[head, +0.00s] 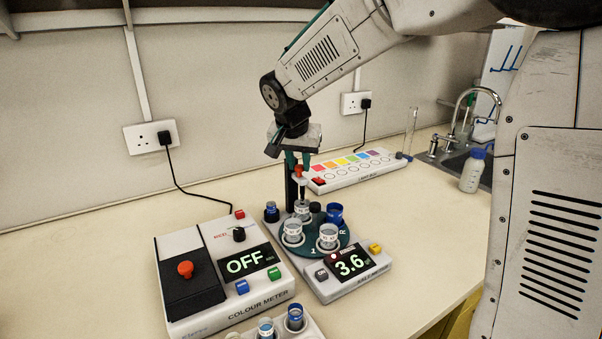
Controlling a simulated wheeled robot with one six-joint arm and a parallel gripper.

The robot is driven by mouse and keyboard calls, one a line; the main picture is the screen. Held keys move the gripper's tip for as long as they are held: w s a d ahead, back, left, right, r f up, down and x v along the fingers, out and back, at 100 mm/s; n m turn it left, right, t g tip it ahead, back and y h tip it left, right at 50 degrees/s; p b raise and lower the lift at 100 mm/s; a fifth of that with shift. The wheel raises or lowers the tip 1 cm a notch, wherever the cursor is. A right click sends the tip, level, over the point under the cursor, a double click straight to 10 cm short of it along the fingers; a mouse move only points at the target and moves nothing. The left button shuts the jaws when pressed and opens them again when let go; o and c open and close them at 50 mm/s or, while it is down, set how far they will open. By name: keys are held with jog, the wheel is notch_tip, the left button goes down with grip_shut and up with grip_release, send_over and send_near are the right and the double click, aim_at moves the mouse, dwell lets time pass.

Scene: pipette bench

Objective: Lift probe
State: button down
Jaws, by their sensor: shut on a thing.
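The probe (299,171) has a red top and a dark shaft. It stands upright at the back of the carousel meter, above the rear vial (302,208). Its lower end reaches the vial's mouth in the picture; I cannot tell whether the tip is inside. My gripper (298,161) points down from above with its teal fingers shut on the probe's red top. The meter (345,286) shows 3.6 on its display. Its dark green round carousel (313,247) carries clear vials and blue-capped ones. A dark post (289,188) stands just left of the probe.
The colour meter (228,268) reads OFF at the front left. A rack with several blue-capped vials (295,317) is at the front edge. A lamp box with coloured patches (350,173) lies behind the carousel. A wash bottle (473,171) and sink tap (459,112) are at right. The left bench is clear.

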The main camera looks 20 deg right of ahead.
jog(key=shift+w+r, duration=0.1)
jog(key=shift+r, duration=0.95)
jog(key=c, duration=1.5)
grip_release()
jog(key=v, duration=0.8)
jog(key=shift+a+f, duration=0.1)
